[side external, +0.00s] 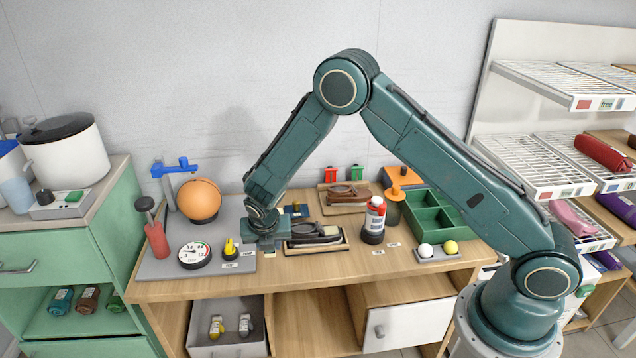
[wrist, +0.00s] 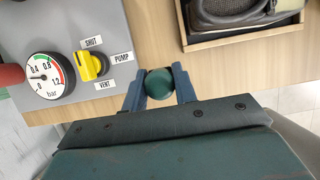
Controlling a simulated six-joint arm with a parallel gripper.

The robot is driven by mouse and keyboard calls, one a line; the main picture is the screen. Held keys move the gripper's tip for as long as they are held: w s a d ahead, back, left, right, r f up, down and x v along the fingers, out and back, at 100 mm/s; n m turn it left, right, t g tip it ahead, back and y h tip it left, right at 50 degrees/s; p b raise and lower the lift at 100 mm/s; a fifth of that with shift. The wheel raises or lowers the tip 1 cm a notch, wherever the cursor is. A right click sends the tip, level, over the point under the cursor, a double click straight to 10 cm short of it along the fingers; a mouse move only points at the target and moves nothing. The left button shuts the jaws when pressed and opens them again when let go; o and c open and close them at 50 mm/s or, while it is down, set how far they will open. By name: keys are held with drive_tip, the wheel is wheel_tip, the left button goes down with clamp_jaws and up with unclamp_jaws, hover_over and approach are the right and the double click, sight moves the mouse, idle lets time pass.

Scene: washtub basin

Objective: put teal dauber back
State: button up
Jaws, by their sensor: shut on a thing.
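My gripper (wrist: 158,72) is shut on a round teal thing, which I take to be the teal dauber (wrist: 160,85). Only its rounded end shows between the two blue-grey fingers. In the side external view my gripper (side external: 268,246) is low at the front of the wooden table, between the grey pump panel and the wooden tray with a dark shoe. The dauber cannot be made out there. I cannot tell whether it touches the table.
The grey panel with a pressure gauge (side external: 195,255) and yellow valve knob (side external: 230,249) is left of my gripper. The shoe tray (side external: 317,247) is close on the right. Beyond are a red-capped bottle (side external: 376,214), a green divided box (side external: 434,228) and two balls.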

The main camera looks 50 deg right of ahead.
sight(270, 255)
drive_tip(key=shift+f, duration=0.1)
drive_tip(key=shift+f, duration=2.05)
drive_tip(key=shift+f, duration=0.15)
drive_tip(key=o, duration=0.9)
drive_tip(key=shift+o, duration=0.2)
drive_tip(key=v, duration=1.2)
drive_tip(key=shift+r, duration=0.2)
